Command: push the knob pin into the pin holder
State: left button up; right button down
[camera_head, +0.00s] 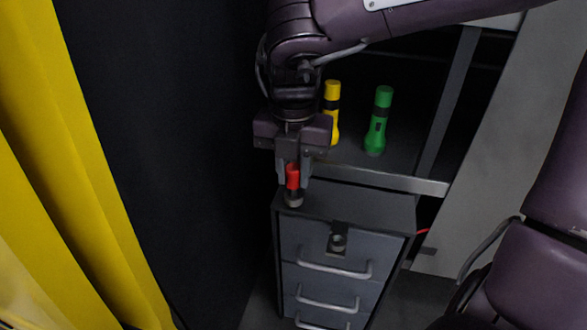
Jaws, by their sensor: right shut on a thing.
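My right gripper (294,174) reaches down from the top, above the left part of a grey drawer cabinet's top. It is shut on a red knob pin (293,178) with a greyish lower end, which points down. The pin's lower end is at or just above the cabinet top; I cannot tell whether it touches. A dark bracket with a round metallic ring, which looks like the pin holder (338,242), is at the upper front of the cabinet, right of and nearer than the pin. The ring looks empty, and the pin is apart from it. My left gripper is not in view.
The drawer cabinet (398,215) has several bar handles on its front. Behind it, a yellow flashlight (332,92), partly hidden by my gripper, and a green flashlight (378,122) stand on a shelf. A yellow curtain-like surface (70,170) and a dark panel (170,130) fill the left.

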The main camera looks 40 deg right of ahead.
jog(key=shift+f+b, duration=0.9)
jog(key=shift+f, duration=0.2)
jog(key=c, duration=1.1)
grip_release()
jog(key=shift+r, duration=0.1)
